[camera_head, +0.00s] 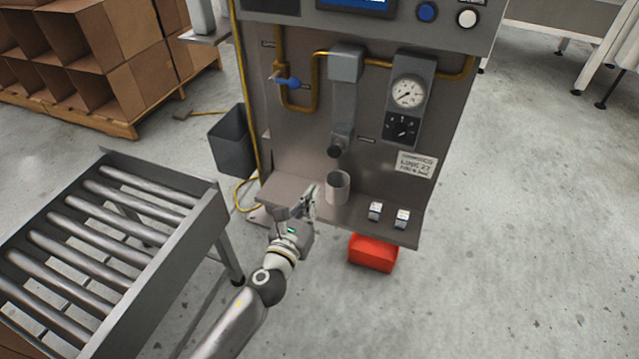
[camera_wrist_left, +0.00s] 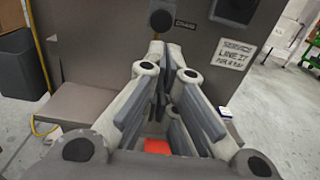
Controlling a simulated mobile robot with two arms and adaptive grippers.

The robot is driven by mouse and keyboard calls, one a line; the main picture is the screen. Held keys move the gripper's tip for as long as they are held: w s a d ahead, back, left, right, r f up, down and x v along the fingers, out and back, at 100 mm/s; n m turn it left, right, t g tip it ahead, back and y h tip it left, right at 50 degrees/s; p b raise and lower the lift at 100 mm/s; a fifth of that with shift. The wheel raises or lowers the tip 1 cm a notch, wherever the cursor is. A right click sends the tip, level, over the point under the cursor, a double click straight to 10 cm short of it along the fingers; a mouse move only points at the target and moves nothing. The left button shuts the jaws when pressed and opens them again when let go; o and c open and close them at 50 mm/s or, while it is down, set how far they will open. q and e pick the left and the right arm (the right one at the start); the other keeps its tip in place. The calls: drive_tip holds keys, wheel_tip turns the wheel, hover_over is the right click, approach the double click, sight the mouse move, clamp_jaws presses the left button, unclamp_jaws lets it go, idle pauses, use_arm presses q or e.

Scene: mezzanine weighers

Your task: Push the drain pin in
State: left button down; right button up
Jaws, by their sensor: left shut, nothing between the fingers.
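A dark round pin end (camera_head: 335,152), which I take as the drain pin, shows at the bottom of a grey column on the machine's front panel, beside a small label. It also shows in the left wrist view as a black disc (camera_wrist_left: 161,20) just beyond the fingertips. My left gripper (camera_head: 311,190) is shut and empty, over the machine's shelf, below and to the left of the pin. In the left wrist view its fingertips (camera_wrist_left: 166,48) meet below the disc and look apart from it. How far the pin sticks out cannot be told. My right gripper is out of view.
A grey cup (camera_head: 338,187) stands on the shelf (camera_head: 380,228) close to the right of my left gripper. Two small blocks (camera_head: 389,215) sit further right. A red box (camera_head: 373,252) is under the shelf. A roller conveyor (camera_head: 110,240) stands at the left.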

use_arm(q)
drive_tip(key=shift+v, duration=0.85)
drive_tip(key=shift+f, duration=0.1)
